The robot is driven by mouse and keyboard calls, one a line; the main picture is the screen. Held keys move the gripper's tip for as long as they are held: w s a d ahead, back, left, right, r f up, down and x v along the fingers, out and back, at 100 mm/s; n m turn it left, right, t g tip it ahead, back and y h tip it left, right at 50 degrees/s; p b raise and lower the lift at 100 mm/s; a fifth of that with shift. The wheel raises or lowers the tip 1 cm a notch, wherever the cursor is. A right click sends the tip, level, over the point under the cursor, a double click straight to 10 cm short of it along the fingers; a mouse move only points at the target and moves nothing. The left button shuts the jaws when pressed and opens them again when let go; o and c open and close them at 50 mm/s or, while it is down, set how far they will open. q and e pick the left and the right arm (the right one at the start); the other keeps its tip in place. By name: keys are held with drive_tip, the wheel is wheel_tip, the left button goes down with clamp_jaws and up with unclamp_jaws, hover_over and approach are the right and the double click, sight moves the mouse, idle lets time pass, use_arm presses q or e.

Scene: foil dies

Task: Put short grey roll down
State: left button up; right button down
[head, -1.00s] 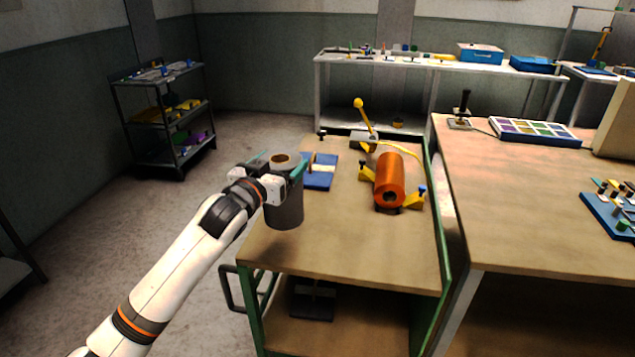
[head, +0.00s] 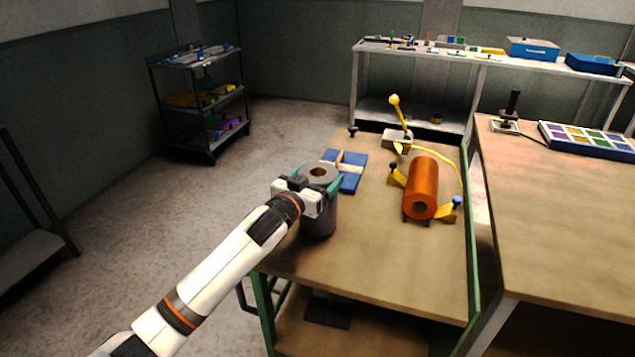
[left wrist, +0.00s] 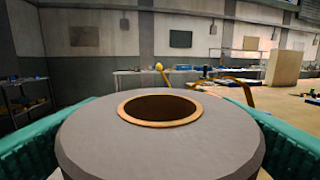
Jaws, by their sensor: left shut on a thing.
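The short grey roll (head: 319,218) is upright at the near left part of the wooden-topped cart (head: 380,270). My left gripper (head: 318,184) is shut on it near its top, with a teal finger on each side. In the left wrist view the roll's grey top (left wrist: 160,150) and tan-rimmed core hole fill the lower middle, between the teal fingers. I cannot tell for sure whether its bottom touches the cart top. My right gripper is not in view.
An orange roll (head: 423,185) lies in a yellow-ended holder on the cart's right side. A blue pad (head: 353,181) lies behind the grey roll. A yellow-knobbed lever (head: 396,110) stands at the far end. The cart's near middle is clear.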

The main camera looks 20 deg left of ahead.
use_arm(q)
drive_tip(key=shift+f, duration=0.7)
drive_tip(key=o, duration=1.7)
drive_tip(key=shift+s, duration=0.1)
drive_tip(key=b+v, duration=0.1)
drive_tip(key=v, duration=1.1)
